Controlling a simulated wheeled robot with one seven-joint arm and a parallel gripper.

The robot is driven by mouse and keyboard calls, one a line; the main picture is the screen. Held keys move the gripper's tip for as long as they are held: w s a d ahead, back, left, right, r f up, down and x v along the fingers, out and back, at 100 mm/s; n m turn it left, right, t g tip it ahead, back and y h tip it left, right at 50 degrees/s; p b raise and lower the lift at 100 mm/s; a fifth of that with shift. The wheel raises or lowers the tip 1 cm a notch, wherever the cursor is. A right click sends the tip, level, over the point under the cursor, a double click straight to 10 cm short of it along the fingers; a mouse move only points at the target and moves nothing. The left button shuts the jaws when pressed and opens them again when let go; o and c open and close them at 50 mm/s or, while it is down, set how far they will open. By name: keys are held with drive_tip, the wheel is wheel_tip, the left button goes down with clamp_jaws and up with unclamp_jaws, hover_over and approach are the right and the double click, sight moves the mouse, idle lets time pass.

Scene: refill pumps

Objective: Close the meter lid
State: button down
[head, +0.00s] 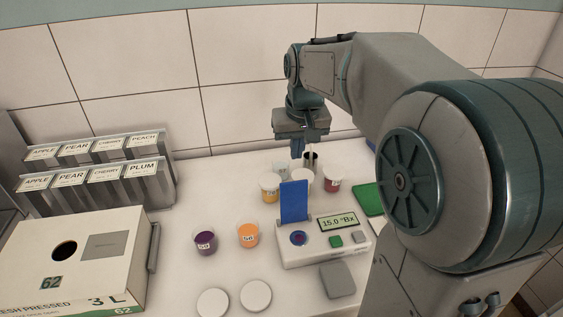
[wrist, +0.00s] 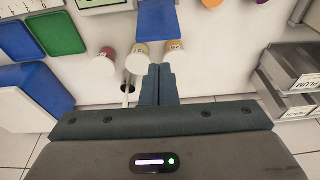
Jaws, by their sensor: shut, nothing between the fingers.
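The meter (head: 290,256) is a white box on the counter. Its display reads 15.0 °Bx, and a round dark sample well (head: 298,238) is uncovered on its top. The blue lid (head: 294,202) stands upright at the back of the meter, open. In the wrist view the lid (wrist: 158,20) shows at the top centre, and part of the meter (wrist: 100,7) beside it. My gripper (head: 297,150) is behind and above the lid, apart from it, pointing down. Its fingers (wrist: 158,72) are together and hold nothing.
White discs (head: 256,295) lie in front. A juice box (head: 75,260) and labelled racks (head: 95,180) are at left.

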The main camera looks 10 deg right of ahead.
drive_tip(key=w+f, duration=0.1)
drive_tip(key=w, duration=0.4)
drive_tip(key=p, duration=0.2)
hover_over(294, 202)
drive_tip(key=w, duration=0.3)
drive_tip(key=s+x, duration=0.2)
drive_tip(key=x, duration=0.7)
drive_tip(key=shift+f, duration=0.3)
drive_tip(key=shift+s, duration=0.15)
drive_tip(key=shift+a+f+b, duration=0.1)
drive_tip(key=shift+b, duration=0.2)
